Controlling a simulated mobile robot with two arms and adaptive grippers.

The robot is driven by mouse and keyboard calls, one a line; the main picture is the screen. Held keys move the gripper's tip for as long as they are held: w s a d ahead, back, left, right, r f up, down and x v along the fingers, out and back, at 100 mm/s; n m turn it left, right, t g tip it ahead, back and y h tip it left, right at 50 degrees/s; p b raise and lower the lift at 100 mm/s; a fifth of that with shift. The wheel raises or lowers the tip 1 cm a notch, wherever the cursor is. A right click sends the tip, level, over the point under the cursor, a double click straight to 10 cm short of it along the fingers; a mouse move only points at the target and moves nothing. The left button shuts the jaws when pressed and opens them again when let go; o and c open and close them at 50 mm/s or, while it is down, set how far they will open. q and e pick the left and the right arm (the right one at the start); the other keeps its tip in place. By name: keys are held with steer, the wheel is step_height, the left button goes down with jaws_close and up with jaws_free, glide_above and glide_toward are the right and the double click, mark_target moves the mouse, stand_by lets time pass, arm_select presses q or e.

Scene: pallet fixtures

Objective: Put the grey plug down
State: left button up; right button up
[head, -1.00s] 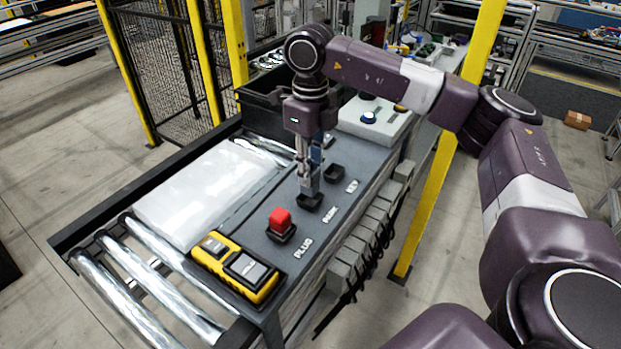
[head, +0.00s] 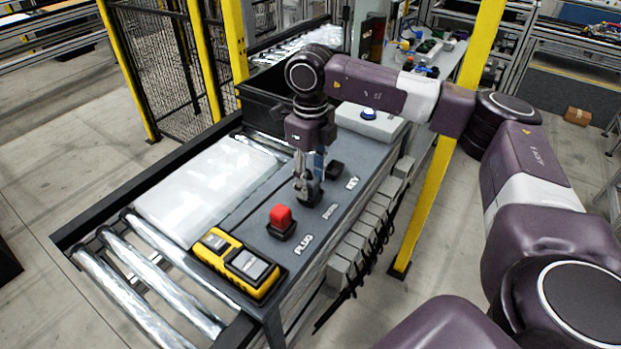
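My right gripper (head: 308,191) points straight down at the middle black holder (head: 312,199) of the row on the dark panel. Its fingers are closed around the grey plug, low at the holder. The plug is mostly hidden by the fingers, and I cannot tell how deep it sits. A red plug (head: 281,215) stands in the front black holder beside the "PLUG" label, apart from the gripper. My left gripper is not in view.
The rear black holder (head: 335,169) near "KEY" looks empty. A yellow and black device (head: 240,263) lies at the panel's front left. A white package (head: 205,187) lies on the rollers. A black bin (head: 266,98) and a grey button box (head: 365,123) stand behind.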

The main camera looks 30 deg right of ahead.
mark_target(310, 178)
steer(key=shift+r, duration=0.2)
steer(key=shift+w+r, duration=0.1)
steer(key=shift+r, duration=0.2)
step_height(310, 178, up, 11)
steer(key=b, duration=0.3)
steer(key=shift+r, duration=0.2)
